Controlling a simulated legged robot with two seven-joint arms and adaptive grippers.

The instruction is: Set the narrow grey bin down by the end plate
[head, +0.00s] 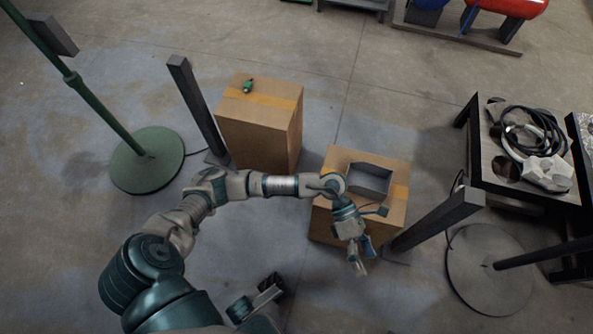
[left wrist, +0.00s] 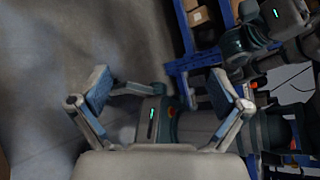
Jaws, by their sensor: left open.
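A grey open-topped bin (head: 370,182) sits on top of the right cardboard box (head: 335,165), towards its right side. A small dark flat piece (head: 377,211) lies on the same box just in front of the bin; I cannot tell if it is the end plate.
A taller cardboard box (head: 258,135) with a small green item (head: 248,86) stands behind left. Dark posts rise beside both boxes (head: 197,105) (head: 435,220). A round green stand base (head: 147,160) is left. A table (head: 525,185) with coiled cable is right.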

